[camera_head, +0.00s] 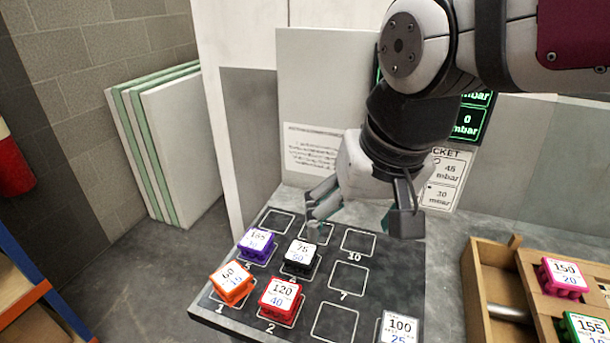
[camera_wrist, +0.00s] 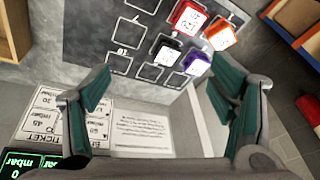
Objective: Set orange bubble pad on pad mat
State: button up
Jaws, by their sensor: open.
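The orange bubble pad (camera_head: 232,283), with a white label on top, sits on the dark pad mat (camera_head: 378,246) at its front left, above the number 1. It looks turned slightly against the mat's grid, and it covers most of its outlined square. The orange pad also shows in the wrist view (camera_wrist: 221,37), at upper right beside the red pad. My gripper (camera_head: 362,214) is open and empty above the back of the mat, apart from the orange pad. Its spread fingers frame the lower middle of the wrist view (camera_wrist: 161,94).
Red (camera_head: 280,298), black (camera_head: 300,256) and purple (camera_head: 257,244) pads stand close to the orange one. A white-labelled pad (camera_head: 399,328) is at the front right. Several outlined squares are bare. A wooden tray (camera_head: 487,285) with pink (camera_head: 563,277) and green pads is at right. Panels stand behind.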

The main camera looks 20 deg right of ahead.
jog(key=s, duration=0.1)
jog(key=s+d+n, duration=0.1)
jog(key=s, duration=0.1)
jog(key=s+d+n, duration=0.1)
jog(key=s, duration=0.1)
jog(key=shift+d+f+t+h, duration=0.2)
jog(key=shift+t+h, duration=0.1)
jog(key=shift+t, duration=0.1)
